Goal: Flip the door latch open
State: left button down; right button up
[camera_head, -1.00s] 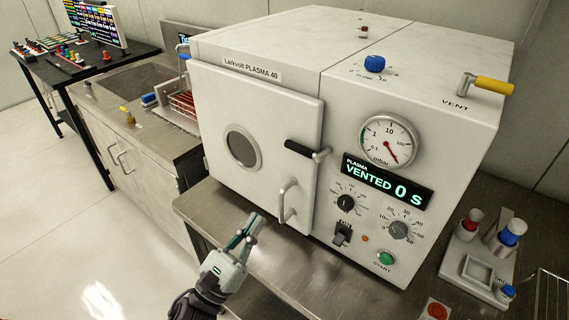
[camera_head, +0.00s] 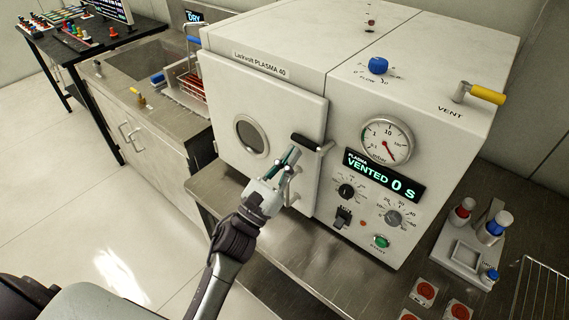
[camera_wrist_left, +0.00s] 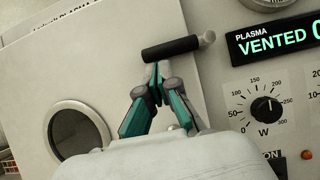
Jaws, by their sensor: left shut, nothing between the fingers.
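The door latch is a black-gripped lever on a metal pivot (camera_head: 306,142), lying about level across the right edge of the white door (camera_head: 222,108) of the plasma machine. In the left wrist view the latch (camera_wrist_left: 172,49) lies just beyond my fingertips. My left gripper (camera_head: 291,156) is shut and empty, its fingertips just below the latch. I cannot tell whether they touch it. The door looks closed, with a round window (camera_head: 252,136). My right gripper is not in view.
The display (camera_head: 384,174) reads VENTED 0 S. Knobs, a switch and a green start button (camera_head: 381,242) sit right of the door. A yellow vent lever (camera_head: 487,94) is on top. A tray with capped bottles (camera_head: 462,250) stands at the right.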

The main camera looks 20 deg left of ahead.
pick_arm(q)
jog(key=shift+w+r, duration=0.15)
dwell(0.4)
jog(key=shift+m, duration=0.4)
jog(key=shift+a+r+m+g+h+b, duration=0.1)
jog(key=shift+r+m+g+h+b, duration=0.25)
jog(key=shift+h, duration=0.25)
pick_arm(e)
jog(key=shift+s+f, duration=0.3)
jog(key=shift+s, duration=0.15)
